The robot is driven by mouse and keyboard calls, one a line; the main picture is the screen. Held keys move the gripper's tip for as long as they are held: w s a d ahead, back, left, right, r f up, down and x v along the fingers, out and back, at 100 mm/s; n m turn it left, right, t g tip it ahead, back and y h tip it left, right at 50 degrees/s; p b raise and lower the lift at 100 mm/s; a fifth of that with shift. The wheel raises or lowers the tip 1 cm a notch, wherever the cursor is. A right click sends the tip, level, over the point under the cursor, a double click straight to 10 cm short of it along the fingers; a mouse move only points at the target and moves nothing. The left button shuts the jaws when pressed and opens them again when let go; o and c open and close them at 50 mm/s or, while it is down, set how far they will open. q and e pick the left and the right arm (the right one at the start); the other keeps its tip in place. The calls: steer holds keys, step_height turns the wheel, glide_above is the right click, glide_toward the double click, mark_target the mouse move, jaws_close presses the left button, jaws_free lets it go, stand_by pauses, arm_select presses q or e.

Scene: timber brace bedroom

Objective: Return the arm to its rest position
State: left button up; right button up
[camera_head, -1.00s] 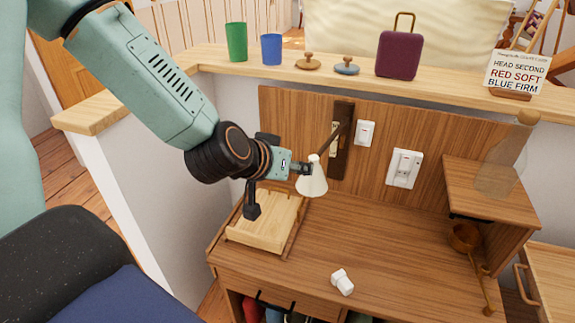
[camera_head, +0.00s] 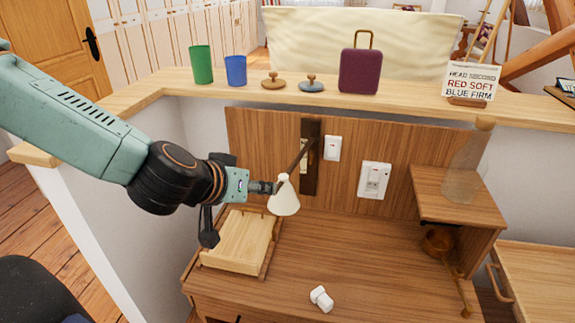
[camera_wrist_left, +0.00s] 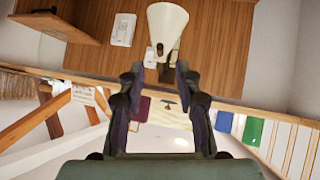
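My left arm comes in from the left in the head view. Its gripper (camera_head: 264,187) is level with the white cone shade (camera_head: 285,198) of the wall lamp, just left of it. In the left wrist view, the fingers (camera_wrist_left: 160,69) are spread apart, with the narrow end of the shade (camera_wrist_left: 166,22) showing between and beyond the tips. I see no finger closed on it; whether one touches the lamp is unclear. The lamp's arm joins a dark wooden wall plate (camera_head: 312,140). My right gripper is in neither view.
A ledge behind the desk holds a green cup (camera_head: 201,64), a blue cup (camera_head: 236,70), two knobbed lids, a purple suitcase (camera_head: 360,72) and a sign (camera_head: 470,82). A wooden tray (camera_head: 236,257) and small white piece (camera_head: 321,298) lie on the desk. A shelf holds a clear bottle (camera_head: 464,168).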

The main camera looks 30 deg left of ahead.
arm_select(q)
steer(key=s+d+f+n+g+b, duration=0.1)
steer(key=s+d+f+g, duration=0.3)
steer(key=f, duration=0.6)
steer(key=s+a+f+n+g+b, duration=0.1)
steer(key=s+f+g, duration=0.1)
steer(key=s+f, duration=0.6)
steer(key=s+d+f+m+g, duration=0.1)
steer(key=s+f+g, duration=0.1)
steer(key=s+f, duration=0.5)
steer(key=s+d+f+m+g+y+b, duration=0.1)
steer(key=s+f+m+g, duration=0.1)
steer(key=s+f, duration=0.4)
steer(key=shift+s+d+f+g, duration=0.25)
steer(key=shift+s+f+g, duration=0.1)
steer(key=shift+s, duration=0.8)
